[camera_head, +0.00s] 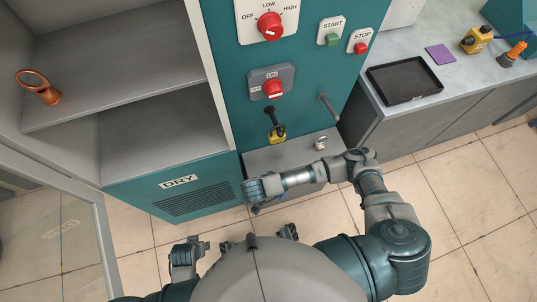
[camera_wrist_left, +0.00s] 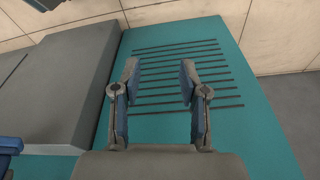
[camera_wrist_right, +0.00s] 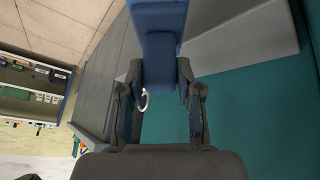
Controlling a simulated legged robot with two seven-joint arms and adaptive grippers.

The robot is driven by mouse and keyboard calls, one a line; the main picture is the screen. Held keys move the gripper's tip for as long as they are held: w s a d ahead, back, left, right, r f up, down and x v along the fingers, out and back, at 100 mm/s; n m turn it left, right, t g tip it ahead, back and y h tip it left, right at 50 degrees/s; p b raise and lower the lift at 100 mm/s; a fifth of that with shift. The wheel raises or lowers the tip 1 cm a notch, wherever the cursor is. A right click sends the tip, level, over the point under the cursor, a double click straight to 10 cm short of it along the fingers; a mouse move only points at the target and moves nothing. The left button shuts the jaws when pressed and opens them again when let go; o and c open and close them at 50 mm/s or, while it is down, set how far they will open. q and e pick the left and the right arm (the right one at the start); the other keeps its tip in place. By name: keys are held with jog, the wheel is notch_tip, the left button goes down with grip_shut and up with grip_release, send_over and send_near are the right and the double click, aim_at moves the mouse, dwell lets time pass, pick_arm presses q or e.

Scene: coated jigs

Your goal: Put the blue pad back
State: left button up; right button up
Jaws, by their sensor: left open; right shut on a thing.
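In the right wrist view a blue block-like piece, which looks like the blue pad (camera_wrist_right: 158,62), is between the fingertips of my right gripper (camera_wrist_right: 160,95). The gripper is shut on it, and the piece extends away to the top of the view. In the head view my right gripper (camera_head: 256,192) is low in front of the teal cabinet, and the pad is mostly hidden beneath it. My left gripper (camera_wrist_left: 160,85) is open and empty, facing a teal slotted surface (camera_wrist_left: 225,75). It also shows at the lower left of the head view (camera_head: 190,255).
A cabinet with open shelves (camera_head: 110,65) holds a copper ring piece (camera_head: 40,88). The teal panel has switches, a red knob (camera_head: 271,26) and pegs; a yellow tag (camera_head: 277,134) hangs there. On the right counter are a black tray (camera_head: 404,81) and a purple pad (camera_head: 440,54).

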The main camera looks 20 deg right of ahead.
jog(key=w, duration=0.2)
jog(key=w+b, duration=0.1)
jog(key=w, duration=0.3)
jog(key=shift+w+f+b, duration=0.25)
jog(key=shift+b, duration=0.1)
jog(key=shift+w+d+r, duration=0.1)
jog(key=shift+w+d, duration=0.15)
jog(key=shift+w, duration=0.15)
jog(key=shift+w+d, duration=0.2)
jog(key=shift+w, duration=0.05)
jog(key=w+b, duration=0.1)
jog(key=w, duration=0.2)
jog(key=shift+w+a, duration=0.15)
jog(key=shift+w, duration=0.25)
jog(key=shift+w+a, duration=0.2)
jog(key=shift+w, duration=0.05)
jog(key=shift+a, duration=0.25)
jog(key=o, duration=1)
jog(key=shift+c, duration=0.2)
jog(key=shift+o, duration=0.8)
jog(key=shift+d, duration=0.15)
pick_arm(q)
notch_tip(320, 180, up, 7)
jog(key=w+d+t, duration=0.2)
jog(key=shift+w+f, duration=0.2)
jog(key=shift+w, duration=0.05)
pick_arm(e)
jog(key=shift+d, duration=0.35)
